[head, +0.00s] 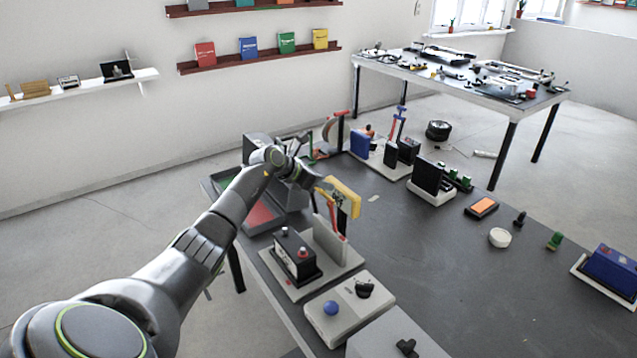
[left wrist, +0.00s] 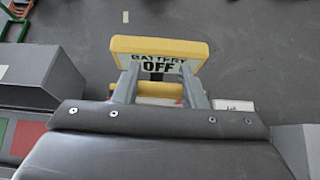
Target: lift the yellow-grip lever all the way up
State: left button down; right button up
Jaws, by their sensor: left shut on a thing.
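The yellow-grip lever (head: 349,201) stands at the back of a grey base near the table's left edge, with a red part below the grip. In the left wrist view its yellow frame (left wrist: 160,46) carries a plate reading "BATTERY OFF". My left gripper (head: 320,184) reaches it from the left, at grip height. In the left wrist view my left gripper (left wrist: 160,90) has its two grey fingers on either side of a yellow bar and is shut on it. The lower part of the lever is mostly hidden there. My right gripper is not in view.
A black battery box (head: 295,254) stands on the lever's base, beside an upright grey panel (head: 328,241). A grey block with a blue knob (head: 330,308) is in front. A bin with green and red panels (head: 262,216) lies below my arm. The table's middle is clear.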

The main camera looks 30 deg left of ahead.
pick_arm(q)
jog(key=shift+d, duration=0.1)
jog(key=c, duration=1.2)
grip_release()
jog(key=shift+w, duration=0.1)
jog(key=o, duration=0.3)
jog(key=shift+w+f, duration=0.15)
jog(key=shift+s+a+r, duration=0.25)
jog(key=shift+s+r, duration=0.05)
jog(key=shift+s, duration=0.2)
jog(key=shift+b+v, duration=2.65)
jog(key=shift+v, duration=5.5)
